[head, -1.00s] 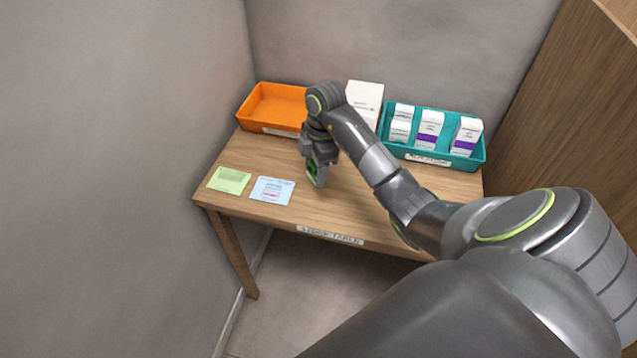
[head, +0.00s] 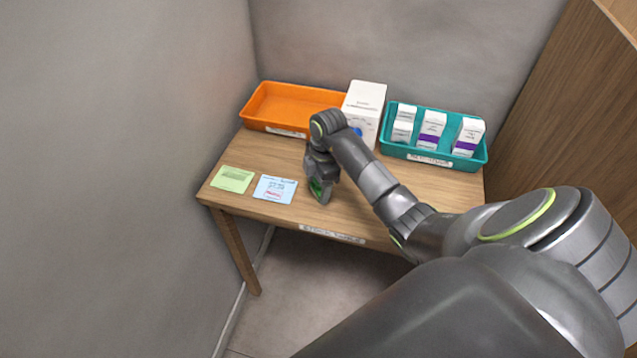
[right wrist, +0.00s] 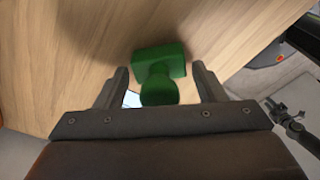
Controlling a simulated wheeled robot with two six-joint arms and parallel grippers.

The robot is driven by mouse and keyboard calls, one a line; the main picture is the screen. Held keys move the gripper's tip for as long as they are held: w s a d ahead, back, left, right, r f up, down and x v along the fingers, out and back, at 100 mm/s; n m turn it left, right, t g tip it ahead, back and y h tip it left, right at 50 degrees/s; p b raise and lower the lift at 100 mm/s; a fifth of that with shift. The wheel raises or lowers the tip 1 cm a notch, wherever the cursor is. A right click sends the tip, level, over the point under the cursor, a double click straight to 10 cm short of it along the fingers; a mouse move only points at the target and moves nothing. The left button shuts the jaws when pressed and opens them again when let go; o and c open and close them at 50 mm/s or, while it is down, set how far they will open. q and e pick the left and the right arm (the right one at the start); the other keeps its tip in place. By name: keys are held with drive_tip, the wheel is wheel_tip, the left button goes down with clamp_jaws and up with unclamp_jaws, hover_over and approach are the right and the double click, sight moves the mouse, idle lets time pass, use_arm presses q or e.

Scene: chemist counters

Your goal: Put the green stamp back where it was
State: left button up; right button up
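My right gripper (head: 320,196) is low over the front part of the wooden table, to the right of the light-blue card. I cannot tell whether the base touches the tabletop. The light-blue card (head: 275,189) and a green card (head: 232,179) lie flat at the front left. My left gripper is not in view.
The table (head: 415,180) stands against grey walls. At the back are an orange tray (head: 262,120), a tall white box (head: 365,103) and a teal tray (head: 470,163) with several small boxes. A wooden panel (head: 560,100) rises on the right.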

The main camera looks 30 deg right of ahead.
drive_tip(key=shift+o, duration=0.7)
drive_tip(key=shift+r, duration=0.25)
drive_tip(key=shift+d+r, duration=0.1)
drive_tip(key=shift+r, duration=0.25)
drive_tip(key=r, duration=0.3)
drive_tip(key=r+b, duration=0.1)
drive_tip(key=r, duration=0.1)
drive_tip(key=shift+d+r, duration=0.2)
drive_tip(key=shift+d, duration=0.15)
wheel_tip(320, 180, up, 4)
drive_tip(key=shift+d+f+p, duration=0.1)
drive_tip(key=shift+d+p, duration=0.05)
drive_tip(key=shift+p, duration=0.85)
drive_tip(key=shift+s+d+r+p, duration=0.1)
drive_tip(key=shift+s+r+p, duration=0.05)
drive_tip(key=shift+r+p, duration=0.75)
